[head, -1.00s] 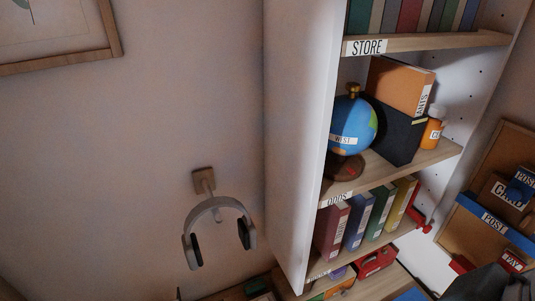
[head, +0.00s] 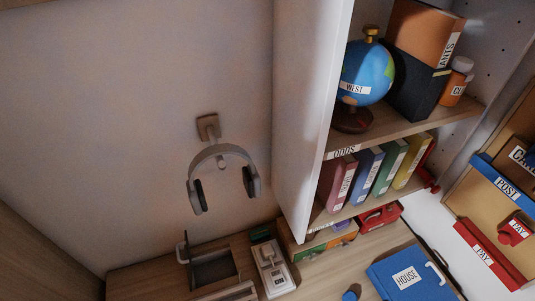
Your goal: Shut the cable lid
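At the bottom of the head view, a dark rectangular opening (head: 212,268) shows in the wooden desk top, below the hanging headphones. A raised wooden flap (head: 210,249) stands at its back edge and looks like the cable lid, standing open. A small pale handle-like piece (head: 183,249) is at its left. What lies inside the opening is too dark to tell. Neither of my grippers is in view.
A power strip (head: 271,269) lies right of the opening. A blue HOUSE binder (head: 411,278) lies farther right on the desk. Headphones (head: 222,172) hang on the wall above. A shelf unit (head: 307,120) with a globe (head: 366,73) and books stands at right.

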